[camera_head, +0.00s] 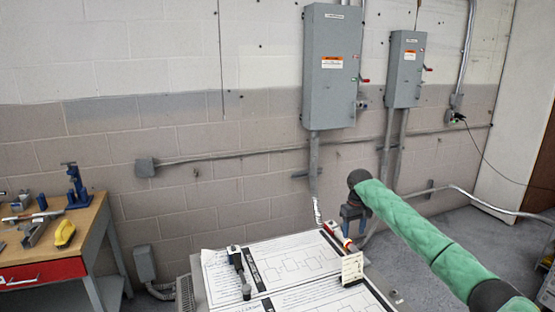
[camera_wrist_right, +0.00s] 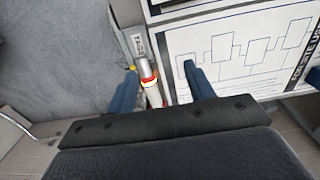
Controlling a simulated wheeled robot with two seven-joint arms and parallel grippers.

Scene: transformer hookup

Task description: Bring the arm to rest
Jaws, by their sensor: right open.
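My right arm comes in from the lower right in a green sleeve, and its blue-fingered gripper (camera_head: 351,220) is low over the back right edge of the white diagram-covered transformer top (camera_head: 300,293). In the right wrist view the right gripper (camera_wrist_right: 160,74) is open, with its two blue fingers apart. A cable end (camera_wrist_right: 149,80) with silver, red, yellow and white bands shows between the fingers; I cannot tell whether it touches them. It also shows in the head view (camera_head: 336,233), below a silver conduit. My left gripper is not in view.
A black clamp-like part (camera_head: 240,270) and a small white tag block (camera_head: 352,269) stand on the transformer top. Two grey electrical boxes (camera_head: 333,70) (camera_head: 405,70) hang on the wall behind. A workbench (camera_head: 85,222) with tools is at left. Open floor (camera_head: 455,230) shows at right.

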